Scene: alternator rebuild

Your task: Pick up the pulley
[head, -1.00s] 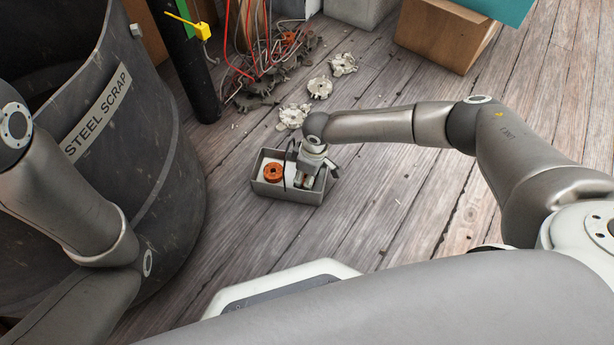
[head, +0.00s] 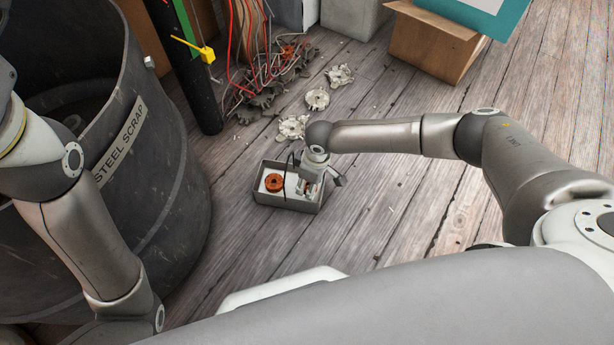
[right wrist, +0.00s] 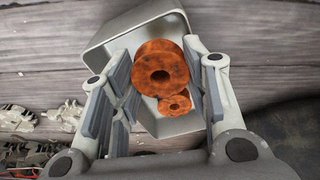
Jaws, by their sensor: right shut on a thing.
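A rust-orange pulley (right wrist: 160,72), a thick disc with a dark centre hole, is between the two finger pads of my right gripper (right wrist: 160,80), which is shut on it. In the head view my right gripper (head: 311,186) reaches down at the right part of a small grey tray (head: 288,205). A second rust-orange disc with a hole (head: 275,182) lies in the tray's left part. It also shows in the right wrist view (right wrist: 178,104), partly covered by the held one. Whether the held pulley touches the tray cannot be told. My left gripper is out of view.
A large dark bin marked STEEL SCRAP (head: 155,195) stands at the left. Pale metal castings (head: 293,127), scrap and red wires (head: 245,60) lie behind the tray. A cardboard box (head: 432,45) stands at the back right. The plank floor right of the tray is clear.

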